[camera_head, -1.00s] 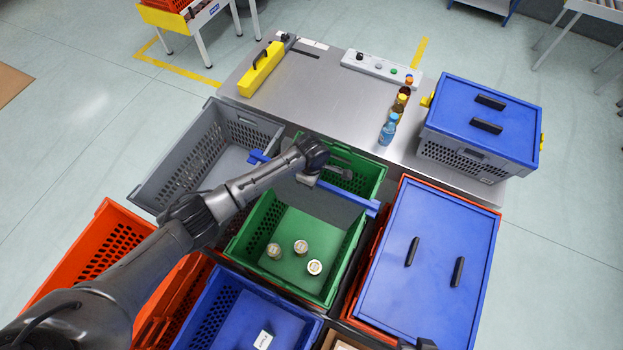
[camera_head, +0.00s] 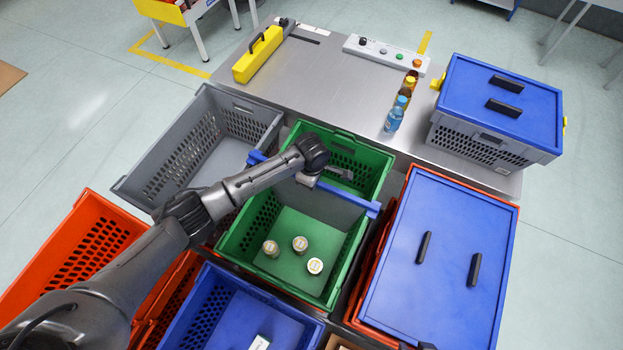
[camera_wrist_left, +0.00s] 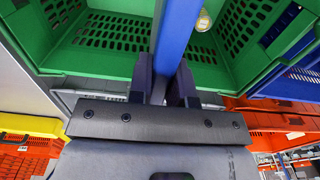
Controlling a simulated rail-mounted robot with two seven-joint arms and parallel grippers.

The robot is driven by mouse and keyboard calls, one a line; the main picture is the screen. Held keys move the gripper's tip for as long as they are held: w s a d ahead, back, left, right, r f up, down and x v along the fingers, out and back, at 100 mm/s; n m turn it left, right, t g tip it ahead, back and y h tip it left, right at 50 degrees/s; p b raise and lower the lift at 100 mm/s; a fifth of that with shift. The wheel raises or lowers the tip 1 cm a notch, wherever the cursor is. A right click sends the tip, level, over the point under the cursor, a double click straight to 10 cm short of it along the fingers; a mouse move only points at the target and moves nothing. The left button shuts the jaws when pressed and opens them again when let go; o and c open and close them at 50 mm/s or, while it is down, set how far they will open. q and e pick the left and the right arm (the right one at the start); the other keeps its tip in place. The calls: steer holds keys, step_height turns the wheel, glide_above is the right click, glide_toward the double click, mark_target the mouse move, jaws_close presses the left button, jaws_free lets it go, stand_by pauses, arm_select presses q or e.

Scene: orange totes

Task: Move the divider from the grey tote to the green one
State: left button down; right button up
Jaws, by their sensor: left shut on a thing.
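The divider, a grey panel with a blue top bar (camera_head: 346,195), is held across the green tote (camera_head: 350,262). The bar's ends overlap the tote's left and right rims in the head view. I cannot tell whether they touch the rims. My left gripper (camera_head: 316,182) is shut on the bar near its middle. In the left wrist view, the gripper's dark fingers (camera_wrist_left: 164,88) pinch the blue bar (camera_wrist_left: 178,30). Several small round cans (camera_head: 300,244) lie in the front part of the green tote. The grey tote (camera_head: 150,165) stands to its left and looks empty.
A blue-lidded tote (camera_head: 445,250) stands right of the green one; a blue tote (camera_head: 215,310) is in front, and orange totes (camera_head: 75,245) at left.

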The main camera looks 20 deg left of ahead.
mark_target(312, 198)
arm_select(q)
step_height(312, 198, down, 10)
steer(key=b, duration=0.4)
steer(key=shift+d, duration=0.1)
steer(key=shift+f+b, duration=0.9)
steer(key=shift+f, duration=0.65)
steer(key=c, duration=1)
jaws_free()
steer(key=shift+o, duration=0.2)
step_height(312, 198, up, 13)
steer(key=p, duration=0.3)
steer(key=shift+f, duration=0.15)
steer(key=shift+r, duration=0.55)
